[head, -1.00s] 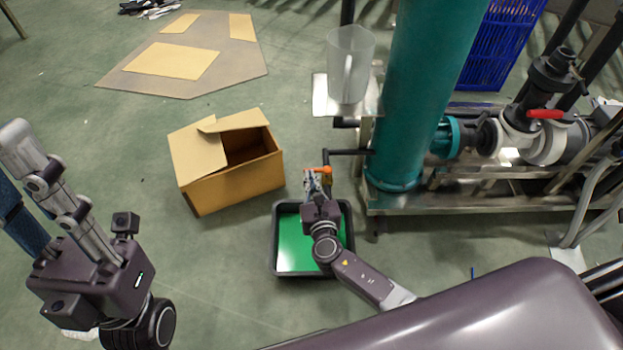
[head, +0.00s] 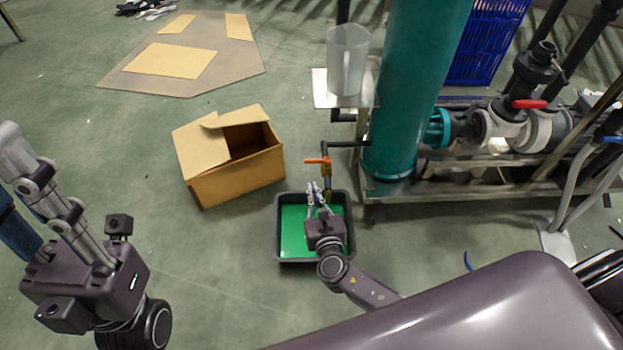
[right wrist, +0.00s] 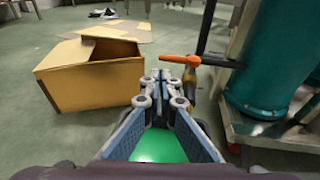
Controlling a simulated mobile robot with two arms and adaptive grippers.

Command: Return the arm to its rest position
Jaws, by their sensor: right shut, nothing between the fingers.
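My right gripper (head: 318,190) is above the black tray with the green bottom, and its fingers point away from me. In the right wrist view the right gripper (right wrist: 163,88) is shut with its fingertips together and nothing between them. The orange-handled valve (head: 318,161) on a thin dark pipe is just beyond the fingertips; it also shows in the right wrist view (right wrist: 195,61). My left arm stands at the left edge of the head view, folded upward; I cannot make out its gripper fingers there.
The black tray (head: 280,258) lies on the floor under my right gripper. An open cardboard box (head: 240,180) stands to its left. A teal column (head: 405,110) on a metal frame is at the right, with a clear jug (head: 346,62) on a small shelf. Floor between box and left arm is clear.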

